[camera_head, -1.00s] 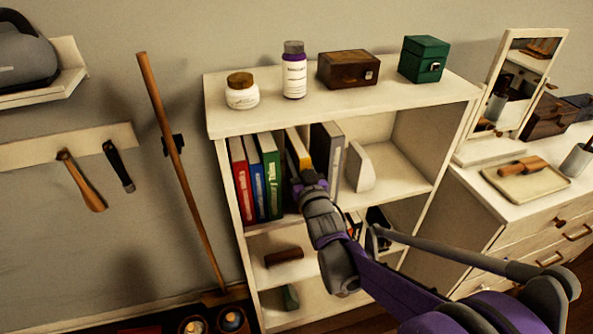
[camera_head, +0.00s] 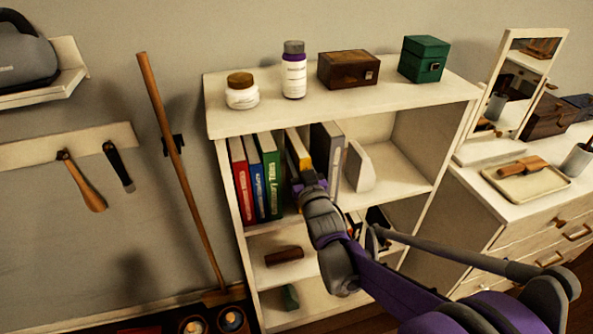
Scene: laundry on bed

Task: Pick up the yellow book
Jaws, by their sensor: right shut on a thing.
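The yellow book (camera_head: 298,149) stands upright on the upper shelf, between a green book (camera_head: 268,170) and a dark grey book (camera_head: 326,150). Only its upper part shows; my gripper and wrist hide the rest. My right gripper (camera_head: 305,178) reaches into the shelf from the lower right and is shut on the yellow book. Its fingertips are small and partly hidden by my own wrist. My left gripper is not in view.
Red (camera_head: 241,180) and blue (camera_head: 255,177) books stand left of the green one. A white bookend (camera_head: 359,168) stands at the right. The white bookcase (camera_head: 340,113) carries jars and boxes on top. The shelf's right part is free.

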